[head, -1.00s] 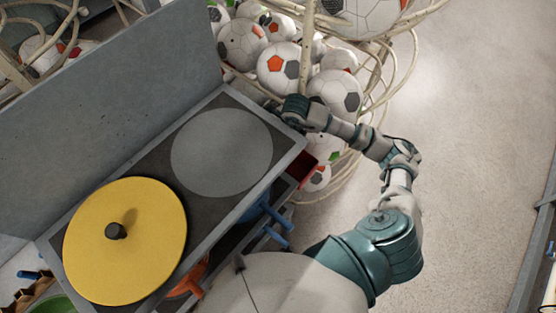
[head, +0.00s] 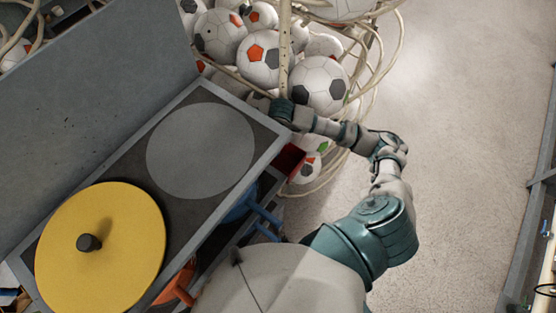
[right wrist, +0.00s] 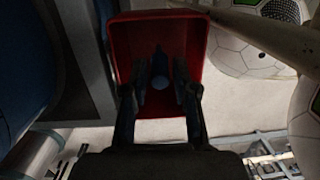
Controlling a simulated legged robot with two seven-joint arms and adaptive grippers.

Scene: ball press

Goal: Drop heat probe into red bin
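The red bin (head: 290,160) shows only in part in the head view, beside the right edge of the grey bench and below my right forearm. In the right wrist view the red bin (right wrist: 202,50) is open toward the camera, and my right gripper (right wrist: 161,72) points into it. A blue, round-ended object (right wrist: 160,72), which may be the heat probe, shows between the fingertips. The dark shadow hides whether the fingers touch it or it lies deeper in the bin. In the head view my right gripper is hidden behind the wrist. My left gripper is out of view.
A yellow disc (head: 100,250) with a black knob lies on the bench beside a grey circle (head: 200,150). A rack of footballs (head: 320,85) stands close behind the bin. Blue handles (head: 262,215) stick out below the bench edge. The floor at right is clear.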

